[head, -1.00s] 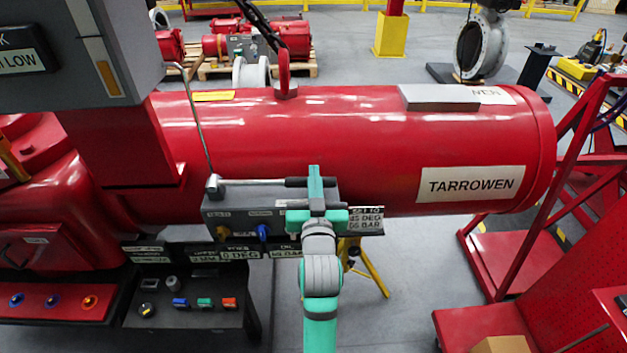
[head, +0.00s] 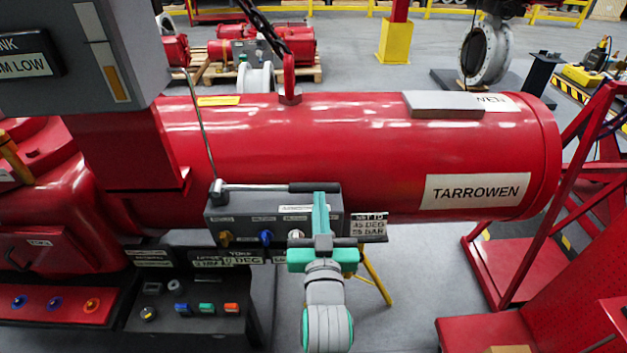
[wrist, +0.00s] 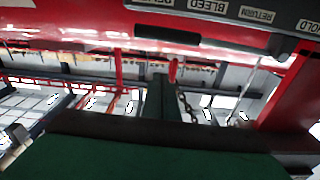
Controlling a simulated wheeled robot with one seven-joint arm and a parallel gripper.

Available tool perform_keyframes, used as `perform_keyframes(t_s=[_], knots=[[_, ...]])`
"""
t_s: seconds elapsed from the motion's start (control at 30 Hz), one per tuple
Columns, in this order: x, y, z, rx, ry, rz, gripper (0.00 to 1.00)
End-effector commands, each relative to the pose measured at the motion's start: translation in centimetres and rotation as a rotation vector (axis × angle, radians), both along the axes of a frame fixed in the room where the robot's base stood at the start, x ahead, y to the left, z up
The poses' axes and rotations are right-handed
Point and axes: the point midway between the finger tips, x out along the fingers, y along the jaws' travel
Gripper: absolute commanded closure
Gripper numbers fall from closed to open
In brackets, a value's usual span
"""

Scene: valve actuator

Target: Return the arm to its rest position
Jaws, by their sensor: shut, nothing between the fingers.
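My gripper (head: 320,212) is in the lower middle of the head view, its teal fingers together and pointing up the picture, with nothing between them. It overlaps the right part of the grey valve block (head: 240,230) on the red actuator's near side; whether it touches is not clear. My grey wrist and arm link show below it. In the wrist view, the green fingers (wrist: 162,98) are shut in the centre. The block's labelled edge (wrist: 225,12) shows upside down at the top, with words such as BLEED and RETURN.
The red TARROWEN cylinder (head: 370,150) fills the middle. A long grey lever (head: 260,187) lies along the block's top. A black button console (head: 190,310) is lower left. A red frame (head: 530,210) stands right. Open floor (head: 400,290) shows between them.

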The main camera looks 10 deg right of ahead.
Motion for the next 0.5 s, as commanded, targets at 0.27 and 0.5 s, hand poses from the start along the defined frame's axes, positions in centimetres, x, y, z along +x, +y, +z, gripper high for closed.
perform_keyframes(t_s=[0.27,0.5], knots=[[-0.6,0.3,-1.2,0.001,0.010,0.002,1.00],[-3.7,2.2,-7.5,0.009,0.060,0.019,1.00]])
